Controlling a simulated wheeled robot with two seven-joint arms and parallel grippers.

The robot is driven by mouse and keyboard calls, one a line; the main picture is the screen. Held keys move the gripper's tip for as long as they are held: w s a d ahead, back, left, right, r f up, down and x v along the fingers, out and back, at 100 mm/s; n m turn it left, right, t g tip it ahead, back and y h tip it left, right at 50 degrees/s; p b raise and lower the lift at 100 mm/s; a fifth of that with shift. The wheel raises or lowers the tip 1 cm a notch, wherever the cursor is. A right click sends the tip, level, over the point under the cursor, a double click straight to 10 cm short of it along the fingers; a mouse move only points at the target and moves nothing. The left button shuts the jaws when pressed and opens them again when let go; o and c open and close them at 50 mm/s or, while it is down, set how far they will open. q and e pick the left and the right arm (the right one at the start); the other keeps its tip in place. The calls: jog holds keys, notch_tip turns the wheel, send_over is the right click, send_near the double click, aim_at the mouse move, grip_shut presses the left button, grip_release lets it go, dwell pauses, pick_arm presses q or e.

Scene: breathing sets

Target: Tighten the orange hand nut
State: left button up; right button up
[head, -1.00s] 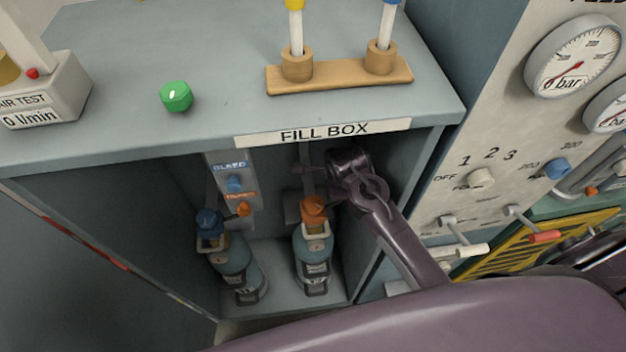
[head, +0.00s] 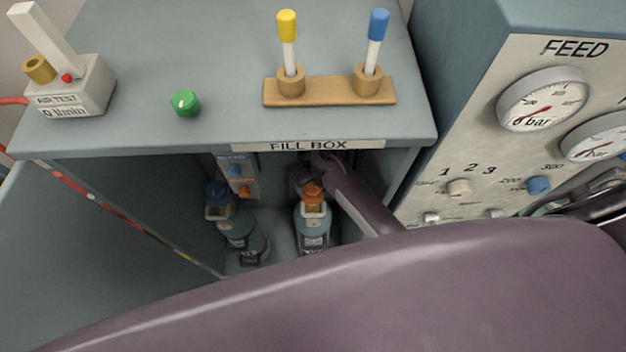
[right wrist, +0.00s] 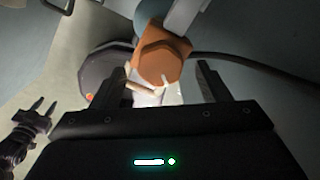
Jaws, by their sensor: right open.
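The orange hand nut (head: 313,193) sits on top of the right-hand bottle (head: 313,232) inside the fill box. In the right wrist view the nut (right wrist: 163,60) is a large orange faceted knob. My right gripper (right wrist: 158,80) is open, its two fingers on either side of the nut's lower part in the picture. I cannot tell whether they touch it. In the head view my right gripper (head: 312,170) is dim beneath the box's front edge, behind the nut, with its fingertips hidden.
A second bottle (head: 240,232) with a blue top stands to the left. A panel (head: 237,175) with blue and orange knobs is behind it. The box's front edge (head: 200,148) overhangs closely. A dark hose (right wrist: 250,68) runs right of the nut. The feed panel (head: 470,150) is at right.

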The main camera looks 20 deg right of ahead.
jog(key=shift+f, duration=0.6)
jog(key=c, duration=1)
jog(key=shift+o, duration=0.2)
